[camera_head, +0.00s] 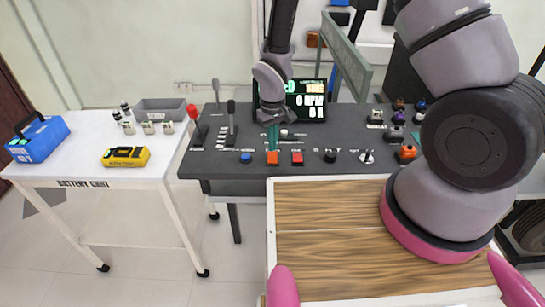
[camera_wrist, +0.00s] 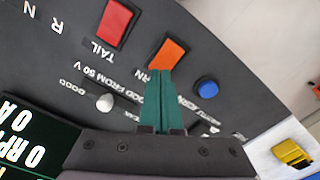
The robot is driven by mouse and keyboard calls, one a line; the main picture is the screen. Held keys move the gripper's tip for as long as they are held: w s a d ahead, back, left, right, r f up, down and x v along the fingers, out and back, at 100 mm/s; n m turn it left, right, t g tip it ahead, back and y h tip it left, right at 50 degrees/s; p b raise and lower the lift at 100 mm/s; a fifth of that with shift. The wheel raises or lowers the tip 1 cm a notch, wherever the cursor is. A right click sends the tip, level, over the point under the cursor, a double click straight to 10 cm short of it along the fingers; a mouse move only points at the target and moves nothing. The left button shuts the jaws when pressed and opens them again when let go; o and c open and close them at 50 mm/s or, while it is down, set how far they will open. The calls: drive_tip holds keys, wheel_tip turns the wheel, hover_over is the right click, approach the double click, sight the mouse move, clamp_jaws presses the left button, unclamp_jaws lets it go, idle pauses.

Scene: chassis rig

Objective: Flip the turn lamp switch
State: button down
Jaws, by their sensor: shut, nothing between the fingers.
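The turn lamp switch is an orange rocker (camera_head: 272,158) on the front of the dark grey console (camera_head: 225,168). It also shows in the wrist view (camera_wrist: 167,53); the label beside it is partly covered, with only "RN" readable. My gripper (camera_head: 272,148) has green fingers, pressed together and empty, pointing down just behind the orange switch. In the wrist view the fingertips (camera_wrist: 160,74) reach close to the switch's near edge. I cannot tell whether they touch it, nor which way the rocker is tipped.
A red rocker marked "TAIL" (camera_wrist: 115,22) and a blue button (camera_wrist: 206,88) flank the orange switch. A white knob (camera_wrist: 105,102) and a display (camera_head: 309,99) are behind. Levers (camera_head: 198,128) stand at the console's left. A white cart (camera_head: 80,173) is further left.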

sight(272, 153)
drive_tip(key=shift+f, duration=0.85)
idle(0.3)
drive_tip(key=shift+r, duration=3.5)
